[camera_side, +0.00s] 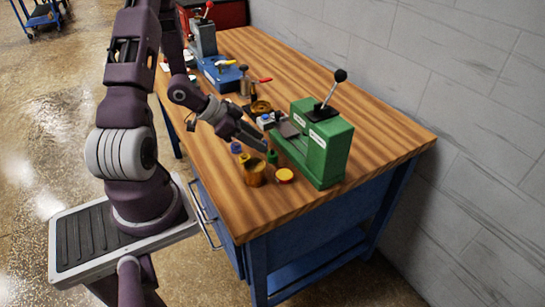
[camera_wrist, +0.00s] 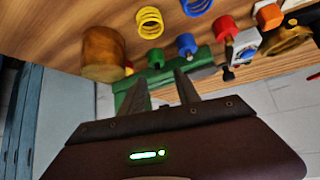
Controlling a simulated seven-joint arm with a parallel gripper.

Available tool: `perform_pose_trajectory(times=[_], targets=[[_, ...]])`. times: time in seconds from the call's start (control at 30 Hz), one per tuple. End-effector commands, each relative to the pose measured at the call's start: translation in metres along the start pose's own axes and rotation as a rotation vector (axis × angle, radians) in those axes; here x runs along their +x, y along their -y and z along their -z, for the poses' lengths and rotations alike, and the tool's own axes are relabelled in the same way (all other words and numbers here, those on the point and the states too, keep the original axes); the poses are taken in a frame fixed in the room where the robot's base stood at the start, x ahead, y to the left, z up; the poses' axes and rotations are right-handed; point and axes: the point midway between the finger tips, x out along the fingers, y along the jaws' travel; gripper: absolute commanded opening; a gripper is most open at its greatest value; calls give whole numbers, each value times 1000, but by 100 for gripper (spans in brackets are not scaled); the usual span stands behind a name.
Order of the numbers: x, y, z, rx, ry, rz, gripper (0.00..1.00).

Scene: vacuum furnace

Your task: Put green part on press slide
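The small green part (camera_side: 272,156) stands on the wooden table, in front of the green press (camera_side: 330,153). In the wrist view a small green piece (camera_wrist: 155,58) that looks like it shows just beyond my fingertips, with the press body (camera_wrist: 163,80) around and behind it. The press has a black-knobbed lever and a dark plate (camera_side: 288,129) that looks like its slide, on its left side. My gripper (camera_side: 264,146) is above the table, close to the green part. In the wrist view its two fingers (camera_wrist: 160,78) are apart, with no part seen held between them.
A brown cup (camera_side: 255,173), a yellow-topped round piece (camera_side: 285,175) and a purple part (camera_side: 236,147) stand close by. In the wrist view, yellow (camera_wrist: 149,22), blue (camera_wrist: 187,45) and red (camera_wrist: 224,28) parts stand near. A second press (camera_side: 204,40) is farther back. The table's right end is clear.

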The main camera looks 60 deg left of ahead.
Motion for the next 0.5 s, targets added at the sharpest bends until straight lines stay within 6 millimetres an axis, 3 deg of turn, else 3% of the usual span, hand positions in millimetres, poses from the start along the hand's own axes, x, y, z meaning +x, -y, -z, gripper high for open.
perform_pose_trajectory(times=[0.33,0.5], targets=[[57,-5,-4,2,-3,-5,39],[69,-4,-3,1,-3,-1,39]])
